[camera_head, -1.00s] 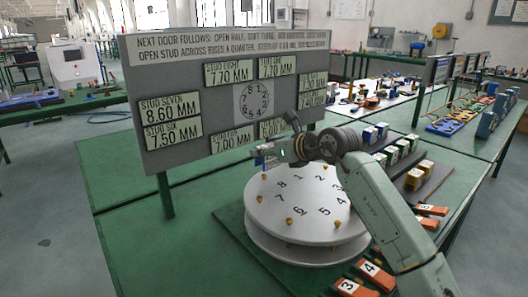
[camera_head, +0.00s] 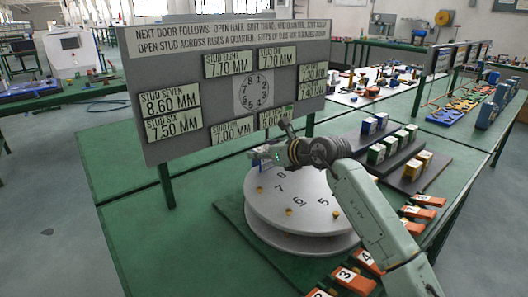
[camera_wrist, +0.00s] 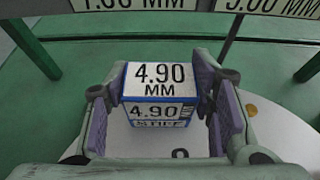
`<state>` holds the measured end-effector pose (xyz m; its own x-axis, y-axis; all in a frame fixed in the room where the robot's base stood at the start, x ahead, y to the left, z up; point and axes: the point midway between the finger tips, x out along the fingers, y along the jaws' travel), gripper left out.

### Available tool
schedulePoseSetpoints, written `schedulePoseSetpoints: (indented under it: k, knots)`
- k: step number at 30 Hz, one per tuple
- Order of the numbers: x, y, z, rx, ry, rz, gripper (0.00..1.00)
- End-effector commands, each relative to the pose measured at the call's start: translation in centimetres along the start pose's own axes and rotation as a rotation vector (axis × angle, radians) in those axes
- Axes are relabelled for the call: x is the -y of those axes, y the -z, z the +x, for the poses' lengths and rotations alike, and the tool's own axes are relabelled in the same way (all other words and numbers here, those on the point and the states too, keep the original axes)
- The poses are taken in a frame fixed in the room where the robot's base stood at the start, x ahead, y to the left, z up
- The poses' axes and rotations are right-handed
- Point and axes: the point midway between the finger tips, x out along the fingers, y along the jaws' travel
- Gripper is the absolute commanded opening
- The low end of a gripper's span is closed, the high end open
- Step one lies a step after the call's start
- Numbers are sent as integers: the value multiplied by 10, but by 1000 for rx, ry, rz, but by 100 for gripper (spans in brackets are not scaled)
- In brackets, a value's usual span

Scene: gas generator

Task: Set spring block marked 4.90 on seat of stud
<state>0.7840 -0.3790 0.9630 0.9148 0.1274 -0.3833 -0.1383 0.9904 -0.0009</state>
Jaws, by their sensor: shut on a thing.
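My gripper (camera_head: 258,156) is over the left rear of the round grey disc (camera_head: 262,222) in the head view. In the wrist view my gripper (camera_wrist: 162,105) is shut on the spring block (camera_wrist: 160,88). The block is white and blue and marked 4.90 MM, with STIFF on its lower face. Its underside is hidden. The disc bears black numbers, with 8, 7, 6 and 5 in sight, and small brass studs, one of them near the 6 (camera_head: 289,211). My arm hides the disc's right rear. I cannot tell which stud is under the block.
A grey board (camera_head: 160,75) with stud readings stands behind the disc, close to my gripper. Dark stepped racks (camera_head: 402,160) with blue, green and yellow blocks stand at right. Numbered orange pieces (camera_head: 352,281) lie at front right. The green bench left of the disc is mostly clear.

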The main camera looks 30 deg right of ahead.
Motion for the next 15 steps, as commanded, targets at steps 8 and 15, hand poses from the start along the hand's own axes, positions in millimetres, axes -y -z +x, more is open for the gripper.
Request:
schedulePoseSetpoints:
  k: [8,15]
  knots:
    - [0,6,2,2,0,-1,11]
    - [0,6,2,0,0,0,59]
